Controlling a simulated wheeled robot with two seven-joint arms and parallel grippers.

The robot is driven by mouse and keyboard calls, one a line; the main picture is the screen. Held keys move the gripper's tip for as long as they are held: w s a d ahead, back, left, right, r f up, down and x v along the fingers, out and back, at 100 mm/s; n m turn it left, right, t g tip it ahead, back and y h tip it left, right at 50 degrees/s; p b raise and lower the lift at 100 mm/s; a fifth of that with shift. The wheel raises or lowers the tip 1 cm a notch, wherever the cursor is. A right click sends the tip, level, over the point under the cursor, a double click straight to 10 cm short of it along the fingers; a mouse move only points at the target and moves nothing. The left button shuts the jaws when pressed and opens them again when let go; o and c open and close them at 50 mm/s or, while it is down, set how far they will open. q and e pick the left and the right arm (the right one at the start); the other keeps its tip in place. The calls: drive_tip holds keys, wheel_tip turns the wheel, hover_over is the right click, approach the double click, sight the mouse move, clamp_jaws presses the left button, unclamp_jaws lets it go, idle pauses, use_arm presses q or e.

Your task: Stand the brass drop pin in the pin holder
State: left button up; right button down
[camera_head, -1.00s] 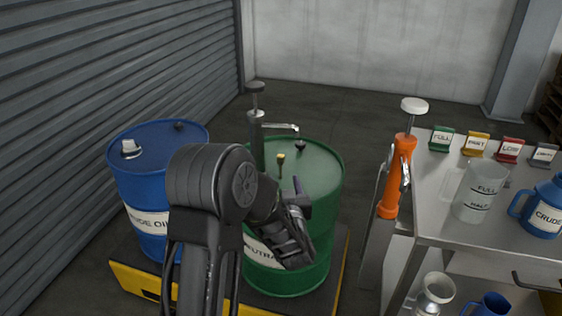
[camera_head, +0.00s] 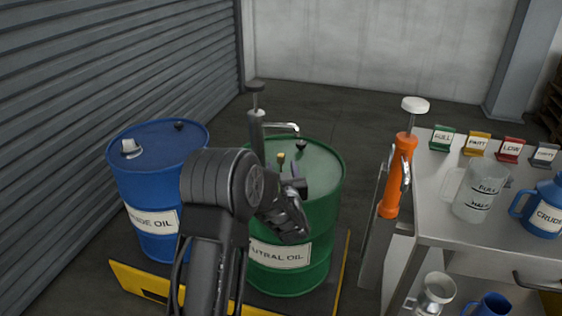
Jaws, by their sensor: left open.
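A small brass-coloured piece, which looks like the brass drop pin (camera_head: 281,157), shows upright at the top of the green drum (camera_head: 325,160). Its lower part is hidden behind my left gripper (camera_head: 289,178). The gripper is open, with its fingers just in front of and below the brass piece in the picture. I cannot tell whether they touch it. I cannot make out a pin holder. My right gripper is not in view.
A grey pump (camera_head: 256,132) with a spout stands on the green drum. A blue drum (camera_head: 160,150) is at left. At right, an orange pump (camera_head: 398,175) hangs beside a steel bench (camera_head: 430,222) carrying a clear jug (camera_head: 478,192), a blue jug (camera_head: 545,205) and label clips.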

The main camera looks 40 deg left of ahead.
use_arm(q)
drive_tip(key=shift+c, duration=0.3)
clamp_jaws()
idle(0.6)
